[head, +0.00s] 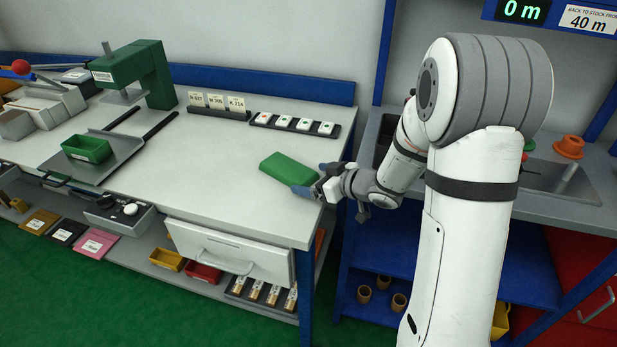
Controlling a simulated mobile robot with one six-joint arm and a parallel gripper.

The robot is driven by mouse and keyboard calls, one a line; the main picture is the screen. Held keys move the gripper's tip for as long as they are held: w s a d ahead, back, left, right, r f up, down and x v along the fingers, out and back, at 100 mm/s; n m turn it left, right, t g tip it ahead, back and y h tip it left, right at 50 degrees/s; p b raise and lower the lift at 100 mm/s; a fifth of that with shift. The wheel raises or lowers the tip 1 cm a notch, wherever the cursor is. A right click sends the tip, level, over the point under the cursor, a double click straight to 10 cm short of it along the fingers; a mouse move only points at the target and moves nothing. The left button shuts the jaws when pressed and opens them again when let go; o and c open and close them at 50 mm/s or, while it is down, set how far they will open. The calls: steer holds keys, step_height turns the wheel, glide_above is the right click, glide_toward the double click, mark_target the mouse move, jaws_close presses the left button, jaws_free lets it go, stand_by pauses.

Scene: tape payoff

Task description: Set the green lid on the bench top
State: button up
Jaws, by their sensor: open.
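The green lid (287,168) lies flat on the pale bench top (215,175), near the bench's right end. My gripper (312,180) is open at the lid's right end, with its blue-tipped fingers close to the lid's edge. I cannot tell whether the fingertips touch the lid. My wrist hides part of the gripper and the bench's right edge.
A green bin (87,149) sits on a grey tray at the left, by a green press (135,72). A dark rack with white tiles (294,123) and a card holder (219,105) stand at the back. The bench's middle is clear. A closed drawer (230,252) is below.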

steer(key=s+d+r+m+h+p, duration=0.1)
steer(key=s+d+r+m+h, duration=0.4)
steer(key=d, duration=0.4)
steer(key=s+d+r+m+h, duration=0.2)
steer(key=s+d+r+h, duration=0.25)
steer(key=d+h, duration=0.35)
steer(key=s+a+m+g+y, duration=0.1)
steer(key=s+a+g, duration=0.2)
steer(key=s, duration=0.6)
steer(key=s+a+m+g+y, duration=0.1)
steer(key=s+a+g+y, duration=0.1)
steer(key=s, duration=0.6)
steer(key=shift+s+a+f+m+g, duration=0.3)
steer(key=shift+s+a+f+g, duration=0.05)
steer(key=shift+a+g, duration=0.6)
